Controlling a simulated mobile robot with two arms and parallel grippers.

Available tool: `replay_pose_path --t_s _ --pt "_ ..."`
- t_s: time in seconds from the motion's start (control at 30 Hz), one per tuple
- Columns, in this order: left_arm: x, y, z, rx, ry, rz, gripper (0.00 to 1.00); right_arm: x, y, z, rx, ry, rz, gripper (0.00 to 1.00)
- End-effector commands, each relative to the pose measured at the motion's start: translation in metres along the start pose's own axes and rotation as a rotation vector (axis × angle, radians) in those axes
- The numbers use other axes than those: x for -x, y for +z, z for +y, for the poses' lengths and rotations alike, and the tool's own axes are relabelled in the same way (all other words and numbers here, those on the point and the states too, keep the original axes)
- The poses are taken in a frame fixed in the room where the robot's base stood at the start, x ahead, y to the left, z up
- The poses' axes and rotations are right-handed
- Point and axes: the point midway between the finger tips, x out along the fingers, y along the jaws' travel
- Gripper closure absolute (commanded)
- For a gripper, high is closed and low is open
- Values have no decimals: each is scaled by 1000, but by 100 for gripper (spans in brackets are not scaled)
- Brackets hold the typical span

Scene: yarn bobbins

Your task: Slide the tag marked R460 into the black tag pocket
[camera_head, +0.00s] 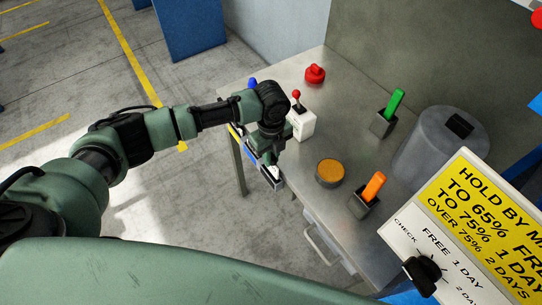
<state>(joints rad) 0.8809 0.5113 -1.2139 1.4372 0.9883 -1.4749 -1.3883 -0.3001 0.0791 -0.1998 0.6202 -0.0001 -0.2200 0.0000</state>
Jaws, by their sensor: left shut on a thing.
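My left gripper (268,153) points down at the left edge of the steel table, over a narrow grey rack (272,182). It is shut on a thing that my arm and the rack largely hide. A small white piece (275,170) shows just below the fingers; I cannot tell whether it is the held thing, and I can read no R460 marking. My right gripper is not in view.
On the table (335,115) stand a white box with a red-knobbed lever (300,122), a red knob (315,74), an orange-topped round tin (330,172), and dark holders with a green stick (394,104) and an orange stick (374,186). A yellow-and-white sign (470,225) stands front right.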

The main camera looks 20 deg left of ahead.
Motion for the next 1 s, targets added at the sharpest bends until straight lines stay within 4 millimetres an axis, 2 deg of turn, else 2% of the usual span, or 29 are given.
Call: replay_pose_path --t_s 1.0 --pt "0 0 0 0 0 0 100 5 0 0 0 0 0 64"
